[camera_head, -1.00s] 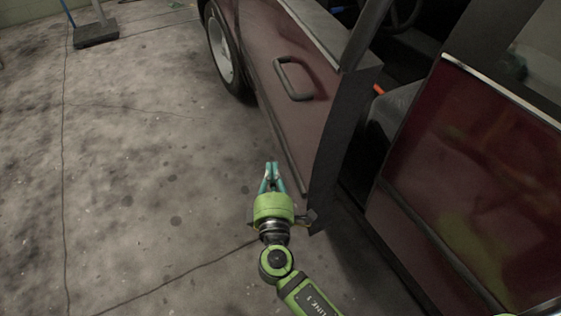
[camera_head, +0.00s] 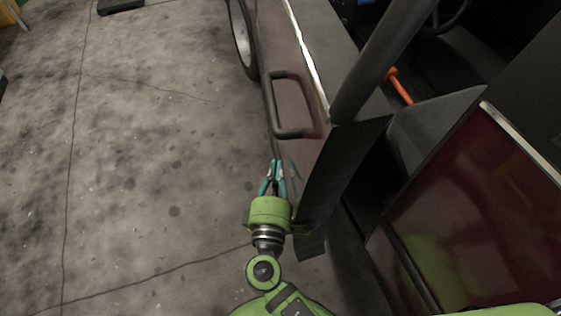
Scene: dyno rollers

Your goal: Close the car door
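The dark red car door (camera_head: 309,148) stands ajar, with a dark gap between its rear edge and the car body. A grey loop handle (camera_head: 287,132) sits on its outer face. My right gripper (camera_head: 277,162) has teal fingers whose tips are drawn close together, and nothing shows between them. It is at the outer side of the door, near the rear edge and just below the handle in the picture. I cannot tell whether the fingertips touch the door. My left gripper is out of view.
The red rear body panel (camera_head: 463,215) is at the right. An orange lever (camera_head: 399,86) and a steering wheel (camera_head: 450,18) show inside the car. A front wheel (camera_head: 241,40) is beyond the door. The concrete floor (camera_head: 150,170) at the left is mostly clear.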

